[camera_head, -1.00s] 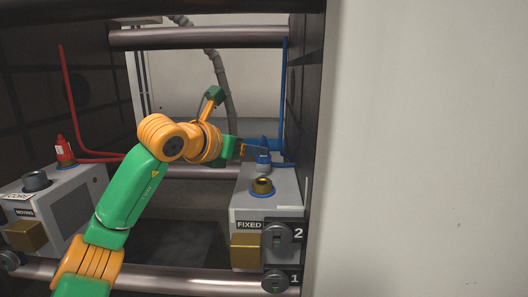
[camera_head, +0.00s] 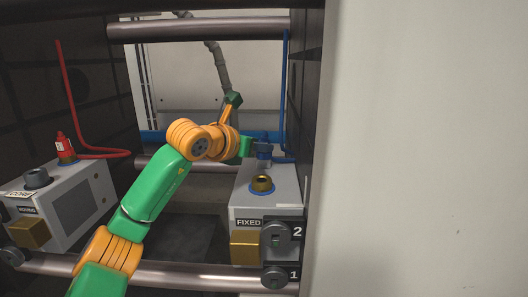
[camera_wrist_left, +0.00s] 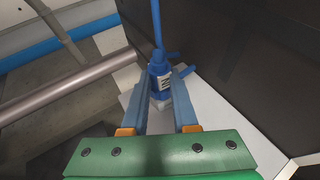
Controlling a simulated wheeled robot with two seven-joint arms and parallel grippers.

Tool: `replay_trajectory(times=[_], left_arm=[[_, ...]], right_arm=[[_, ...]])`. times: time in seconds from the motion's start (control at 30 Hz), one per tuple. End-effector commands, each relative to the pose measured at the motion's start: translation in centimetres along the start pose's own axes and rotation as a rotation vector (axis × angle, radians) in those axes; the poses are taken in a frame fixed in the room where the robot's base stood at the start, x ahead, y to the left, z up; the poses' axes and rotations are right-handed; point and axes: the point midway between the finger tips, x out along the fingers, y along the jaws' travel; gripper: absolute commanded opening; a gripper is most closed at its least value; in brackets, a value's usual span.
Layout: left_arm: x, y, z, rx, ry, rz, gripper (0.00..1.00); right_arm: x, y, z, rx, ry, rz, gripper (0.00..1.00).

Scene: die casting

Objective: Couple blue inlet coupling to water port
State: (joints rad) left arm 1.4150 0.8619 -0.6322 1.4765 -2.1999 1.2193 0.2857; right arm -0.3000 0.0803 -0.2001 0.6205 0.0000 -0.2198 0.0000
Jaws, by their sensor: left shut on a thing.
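The blue inlet coupling (camera_head: 264,150) stands upright at the back of the grey block marked FIXED (camera_head: 282,207). In the left wrist view the coupling (camera_wrist_left: 159,70) has a white label and a blue hose rising from its top. My left gripper (camera_head: 256,147) reaches it from the left; its two fingers lie on either side of the coupling in the wrist view (camera_wrist_left: 160,88) and are shut on it. Whether its bottom touches the block cannot be told. The water port, a brass fitting with a blue ring (camera_head: 262,184), is uncovered on the block's top, nearer than the coupling. My right gripper is not in view.
A grey block (camera_head: 75,207) with a dark port (camera_head: 37,179) and a red coupling (camera_head: 65,147) stands at the left. Steel tie bars (camera_head: 200,30) cross at back and front. A dark wall (camera_head: 305,110) rises close to the right of the FIXED block.

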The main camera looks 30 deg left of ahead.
Motion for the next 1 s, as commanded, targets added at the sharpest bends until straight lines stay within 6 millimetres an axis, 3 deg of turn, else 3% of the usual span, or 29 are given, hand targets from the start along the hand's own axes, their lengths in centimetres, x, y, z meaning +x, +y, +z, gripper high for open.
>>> replay_trajectory(times=[1.0], left_arm=[[-0.39, -0.01, 0.99, 0.000, -0.001, 0.000, 0.00]], right_arm=[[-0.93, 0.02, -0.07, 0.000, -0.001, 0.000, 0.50]])
